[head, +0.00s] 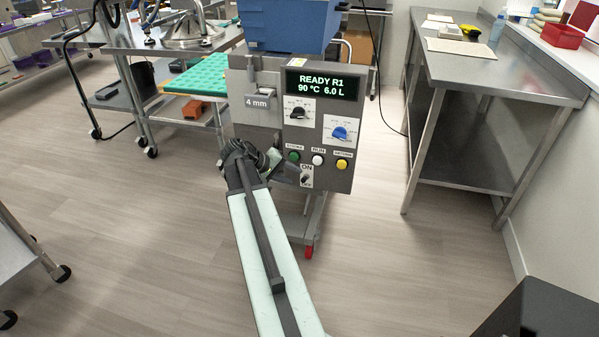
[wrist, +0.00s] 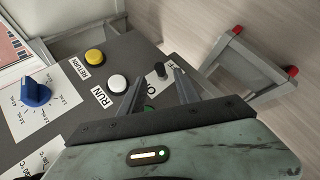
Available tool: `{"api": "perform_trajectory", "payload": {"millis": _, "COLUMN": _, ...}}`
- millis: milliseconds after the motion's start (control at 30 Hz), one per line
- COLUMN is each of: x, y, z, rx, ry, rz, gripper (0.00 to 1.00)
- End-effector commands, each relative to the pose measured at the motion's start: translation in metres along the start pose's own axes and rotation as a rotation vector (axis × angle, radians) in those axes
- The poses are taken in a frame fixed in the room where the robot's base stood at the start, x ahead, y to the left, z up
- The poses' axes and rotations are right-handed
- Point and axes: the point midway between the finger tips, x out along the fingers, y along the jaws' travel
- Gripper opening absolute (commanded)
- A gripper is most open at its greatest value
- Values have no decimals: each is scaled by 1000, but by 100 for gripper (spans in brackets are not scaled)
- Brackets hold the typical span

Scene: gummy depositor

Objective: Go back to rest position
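My gripper (wrist: 158,74) is open and empty, close in front of the depositor's control panel (wrist: 125,55). In the wrist view the black power switch (wrist: 160,72) shows between the two fingertips; I cannot tell whether they touch it. In the head view my arm reaches up from the bottom, and my gripper (head: 280,170) is partly hidden beside the lower left of the panel (head: 320,160). The power switch (head: 307,179) sits under the ON label. The display (head: 322,84) reads READY R1, 90 °C, 6.0 L.
The yellow button (wrist: 94,56), white button (wrist: 117,82) and blue knob (wrist: 36,93) are close by. The depositor's red-capped foot (head: 309,252) stands below. A steel table (head: 470,70) is at the right and a steel cart (head: 130,40) at the left.

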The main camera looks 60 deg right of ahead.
Motion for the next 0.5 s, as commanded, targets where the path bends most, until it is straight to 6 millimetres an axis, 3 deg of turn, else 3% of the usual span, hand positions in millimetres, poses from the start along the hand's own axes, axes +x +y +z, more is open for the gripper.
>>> {"api": "perform_trajectory", "payload": {"millis": 67, "x": -9, "y": 2, "z": 0, "rx": 0, "ry": 0, "rz": 0, "gripper": 39}}
{"api": "perform_trajectory", "payload": {"millis": 500, "x": -8, "y": 0, "z": 0, "rx": 0, "ry": 0, "rz": 0, "gripper": 39}}
